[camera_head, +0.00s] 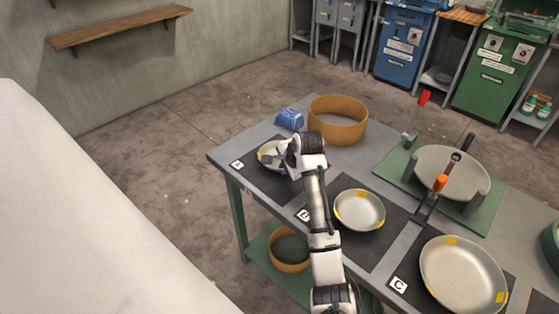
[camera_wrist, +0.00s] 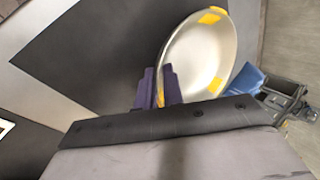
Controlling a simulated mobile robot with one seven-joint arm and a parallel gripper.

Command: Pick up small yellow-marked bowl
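The small bowl (camera_head: 266,150) is pale with yellow marks on its rim. It is at the A mat on the left end of the table, partly hidden by my gripper (camera_head: 277,157). In the wrist view the bowl (camera_wrist: 203,55) shows its pale inside and yellow rim marks. My gripper (camera_wrist: 158,88) has one dark finger on each side of its near rim, at a yellow mark. The fingers are close together and look shut on the rim. I cannot tell whether the bowl's base touches the mat.
A medium bowl (camera_head: 359,210) and a large bowl (camera_head: 462,274) stand on mats to the right. A wooden ring (camera_head: 338,119) and a blue object (camera_head: 289,119) are behind the small bowl. A grey device (camera_head: 452,172) on a green board takes the back right.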

